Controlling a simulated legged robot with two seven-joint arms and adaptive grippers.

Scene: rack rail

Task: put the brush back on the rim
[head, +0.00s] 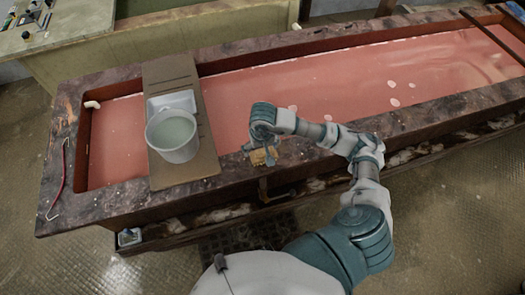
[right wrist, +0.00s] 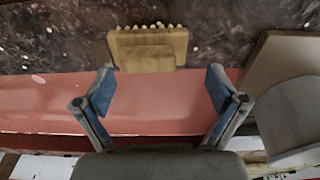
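The brush (right wrist: 148,48) is a yellow-brown wooden block with pale bristle tufts along one edge. In the right wrist view it lies over the dark, mottled rim (right wrist: 60,45), close to the edge of the red liquid. My right gripper (right wrist: 160,88) is open, its two blue-padded fingers apart and the space between them empty. The brush is just beyond the fingertips, not between them. In the head view the brush (head: 260,157) shows at the tank's near rim (head: 320,157), partly hidden by my right gripper (head: 268,145). My left gripper is not in view.
A long tank of red liquid (head: 330,80) stretches to the upper right. A board (head: 200,168) across it carries a grey bucket (head: 172,135) and a white tray (head: 170,101), left of my right gripper. A red-handled hook (head: 60,180) lies on the left rim.

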